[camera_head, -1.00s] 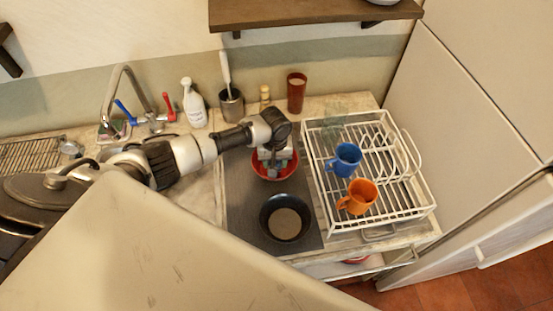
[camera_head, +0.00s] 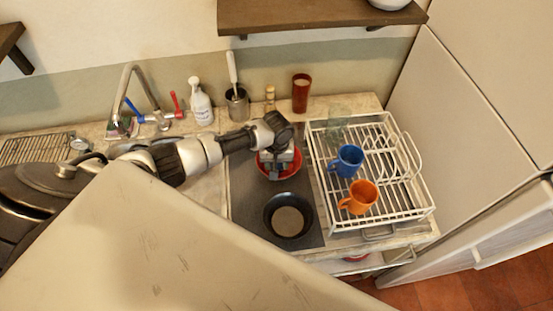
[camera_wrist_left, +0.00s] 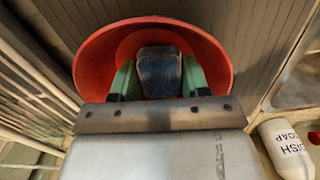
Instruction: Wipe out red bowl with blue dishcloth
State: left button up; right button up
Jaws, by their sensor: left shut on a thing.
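The red bowl (camera_head: 292,171) stands upright on the dark ribbed mat, behind the black bowl. It also shows in the left wrist view (camera_wrist_left: 100,60), with its inside facing the camera. My left gripper (camera_head: 281,166) points down into the red bowl. In the left wrist view its green-sided fingers (camera_wrist_left: 158,80) are closed on the blue dishcloth (camera_wrist_left: 158,70), a dark blue bundle over the bowl's inside. Whether the cloth touches the bowl's bottom is hard to tell. My right gripper is out of view.
A black bowl (camera_head: 268,215) stands on the mat (camera_head: 243,190) in front. The white dish rack (camera_head: 405,210), right, holds a blue mug (camera_head: 346,160) and an orange mug (camera_head: 358,197). Behind are a soap bottle (camera_head: 201,103), a utensil holder (camera_head: 237,104) and a brown cup (camera_head: 301,93). A shelf (camera_head: 320,14) hangs above.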

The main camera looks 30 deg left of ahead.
pick_arm(q)
jog(key=shift+s+d, duration=0.15)
jog(key=shift+d, duration=0.1)
jog(key=shift+d+p, duration=0.2)
jog(key=shift+p, duration=0.25)
jog(key=shift+w, duration=0.55)
jog(key=shift+w, duration=0.1)
jog(key=shift+a, duration=0.5)
jog(key=shift+s+a, duration=0.1)
jog(key=shift+s, duration=0.1)
jog(key=shift+s, duration=0.3)
jog(key=shift+s+d, duration=0.15)
jog(key=shift+d, duration=0.15)
